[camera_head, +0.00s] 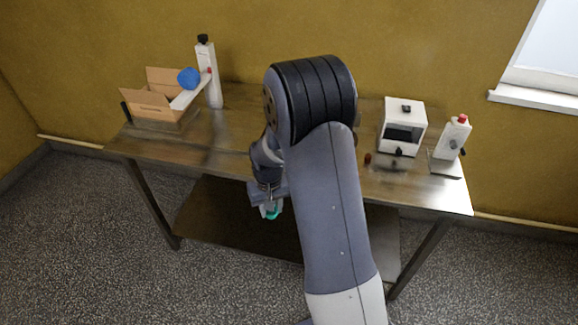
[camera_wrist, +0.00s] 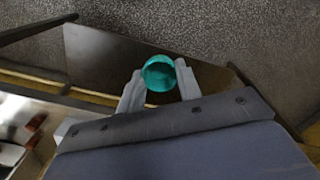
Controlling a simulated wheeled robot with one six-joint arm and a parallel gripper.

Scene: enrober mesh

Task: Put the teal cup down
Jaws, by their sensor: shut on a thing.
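My gripper (camera_wrist: 159,88) is shut on the teal cup (camera_wrist: 158,73), with one finger on each side of it in the wrist view. In the head view the teal cup (camera_head: 273,212) shows as a small patch below my gripper (camera_head: 270,205), in front of the table's front edge. The cup's open rim faces the wrist camera. Below and behind it in the wrist view is the table's dark lower shelf (camera_wrist: 105,60). Most of the cup is hidden in the head view.
The wooden tabletop (camera_head: 228,130) has bare room left of my arm. On the left stand an open cardboard box (camera_head: 150,104), a blue ball-like thing (camera_head: 189,78) and a white bottle (camera_head: 212,80). On the right are a white box-shaped device (camera_head: 402,125) and a white bottle (camera_head: 451,138).

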